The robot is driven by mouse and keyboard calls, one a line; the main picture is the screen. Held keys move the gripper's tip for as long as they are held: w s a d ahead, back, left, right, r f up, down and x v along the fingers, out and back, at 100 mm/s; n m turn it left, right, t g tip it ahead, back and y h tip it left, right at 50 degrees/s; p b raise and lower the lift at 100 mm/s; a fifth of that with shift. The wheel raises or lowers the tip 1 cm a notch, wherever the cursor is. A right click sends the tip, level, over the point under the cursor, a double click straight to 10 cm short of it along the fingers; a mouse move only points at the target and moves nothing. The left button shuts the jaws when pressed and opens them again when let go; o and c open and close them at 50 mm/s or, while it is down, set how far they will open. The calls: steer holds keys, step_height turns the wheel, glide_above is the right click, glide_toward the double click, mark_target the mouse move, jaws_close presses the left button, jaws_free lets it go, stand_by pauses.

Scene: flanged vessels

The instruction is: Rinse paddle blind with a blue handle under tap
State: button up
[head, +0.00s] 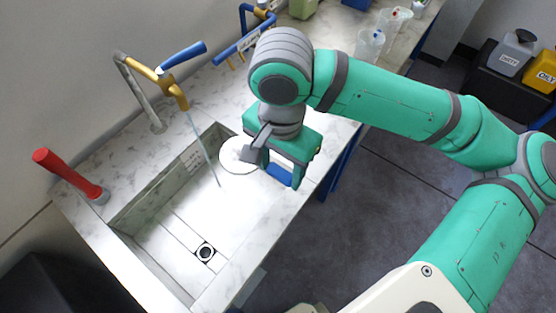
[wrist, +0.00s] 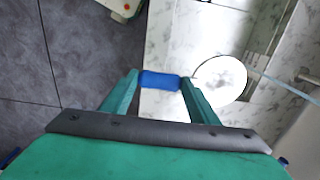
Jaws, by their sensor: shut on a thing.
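The paddle blind is a pale round disc (head: 238,155) with a blue handle (head: 280,174). My gripper (head: 284,172) is shut on the blue handle, which also shows between the fingertips in the wrist view (wrist: 160,80). The disc is held over the right far part of the sink (head: 165,222). The tap (head: 168,82), brass with a blue lever, stands behind the sink. A thin stream of water (head: 203,150) runs from it into the sink. The disc is to the right of the stream, and they look apart. My wrist hides part of the handle side.
A red-handled fitting (head: 70,175) stands at the sink's left corner. A blue pipe rack (head: 243,45) and clear beakers (head: 369,45) are farther back on the counter. The sink's drain (head: 205,252) is clear. Yellow and grey containers (head: 545,70) stand at far right.

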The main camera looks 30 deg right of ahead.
mark_target(230, 155)
steer(key=shift+w+a+f, duration=0.45)
steer(key=shift+w+a, duration=0.65)
steer(key=shift+w, duration=0.85)
steer(key=shift+w+a+f, duration=0.45)
steer(key=shift+w+a, duration=0.6)
steer(key=shift+w, duration=0.95)
steer(key=shift+w+a+f, duration=0.45)
steer(key=shift+w+a, duration=0.65)
steer(key=shift+w, duration=0.85)
